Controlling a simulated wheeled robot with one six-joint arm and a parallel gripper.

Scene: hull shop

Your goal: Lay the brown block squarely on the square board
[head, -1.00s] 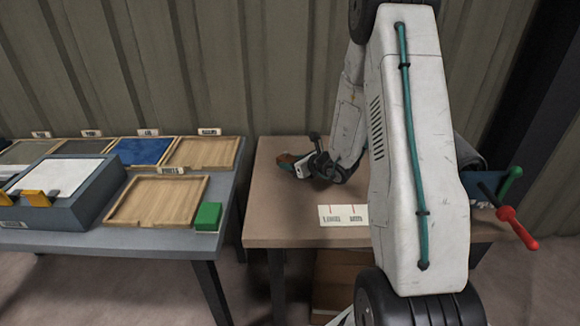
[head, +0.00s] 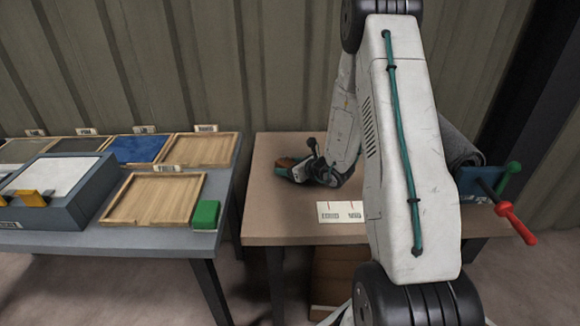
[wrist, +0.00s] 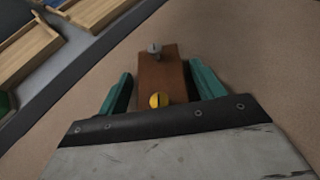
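The brown block (wrist: 162,72) lies between the teal fingers of my gripper (wrist: 160,82) in the wrist view. Narrow gaps seem to show beside it, so my gripper looks open around it. A grey bolt head (wrist: 154,48) and a yellow knob (wrist: 158,100) show over the block's far and near ends. In the head view the block (head: 287,162) is small at my gripper (head: 290,170), low over the brown table; contact with the table is unclear. A squarish wooden board with a raised rim (head: 155,200) lies on the left grey table; a similar one (head: 203,150) lies behind it.
A green block (head: 205,214) sits beside the front wooden board. A blue panel (head: 138,149) and a grey box with yellow clips (head: 60,190) are farther left. A white label card (head: 340,212) is at the brown table's (head: 275,215) front. A gap separates the tables.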

